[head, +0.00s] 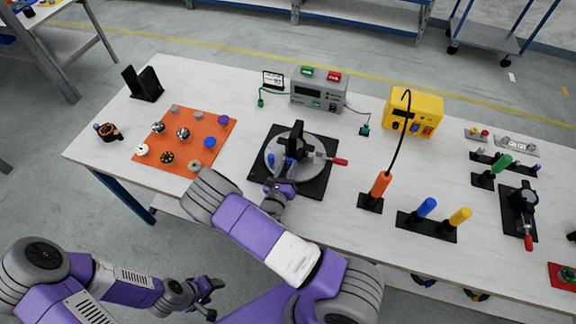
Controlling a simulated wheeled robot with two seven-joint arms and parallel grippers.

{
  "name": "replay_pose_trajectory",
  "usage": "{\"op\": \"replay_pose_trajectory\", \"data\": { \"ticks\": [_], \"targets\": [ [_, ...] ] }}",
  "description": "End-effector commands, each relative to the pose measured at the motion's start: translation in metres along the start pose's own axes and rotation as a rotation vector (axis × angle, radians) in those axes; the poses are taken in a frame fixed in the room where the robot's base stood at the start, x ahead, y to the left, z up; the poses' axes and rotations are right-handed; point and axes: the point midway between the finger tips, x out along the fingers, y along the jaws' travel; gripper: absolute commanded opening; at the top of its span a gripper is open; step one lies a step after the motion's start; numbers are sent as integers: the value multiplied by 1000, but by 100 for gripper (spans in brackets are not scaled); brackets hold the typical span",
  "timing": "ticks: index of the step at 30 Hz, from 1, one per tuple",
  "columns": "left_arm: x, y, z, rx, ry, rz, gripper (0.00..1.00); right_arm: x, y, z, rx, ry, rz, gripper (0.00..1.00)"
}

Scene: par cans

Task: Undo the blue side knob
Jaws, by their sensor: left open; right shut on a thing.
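A black par can (297,136) stands on a round grey plate (309,152) on a black base at the middle of the table. The blue side knob (289,161) shows low on its near side, partly covered by my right gripper. My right gripper (286,174) reaches in from the front and is shut on the blue side knob; the fingertips are small and partly hidden. My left gripper (208,296) is open and empty, low in front of the table, far from the can.
An orange mat (190,122) with several small knobs, one blue (210,142), lies to the left. A red-handled tool (338,161) juts right from the plate. An orange-handled tool (379,186) with a black cable stands right. A grey box (319,92) is behind.

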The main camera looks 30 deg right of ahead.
Motion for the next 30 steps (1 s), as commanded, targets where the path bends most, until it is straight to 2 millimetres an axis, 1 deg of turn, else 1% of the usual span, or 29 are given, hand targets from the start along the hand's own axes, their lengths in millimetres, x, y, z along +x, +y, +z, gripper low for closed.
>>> {"op": "replay_pose_trajectory", "data": {
  "ticks": [5,6,9,11,17,20,23,30],
  "targets": [
    [1,0,0,0,0,0,59,0,0,-1,2,0,-1,2],
    [1,0,0,0,0,0,59,0,0,-1,2,0,-1,35],
    [1,0,0,0,0,0,59,0,0,0,3,0,-1,51],
    [1,0,0,0,0,0,59,0,0,0,3,0,-1,59],
    [1,0,0,0,0,0,59,0,0,0,4,0,0,59],
    [0,0,0,0,0,0,59,-4,0,0,4,0,1,59],
    [-1,0,0,0,0,0,59,-17,1,0,4,1,3,59],
    [-4,1,0,0,0,0,59,-57,0,0,3,0,3,59]
  ]
}}
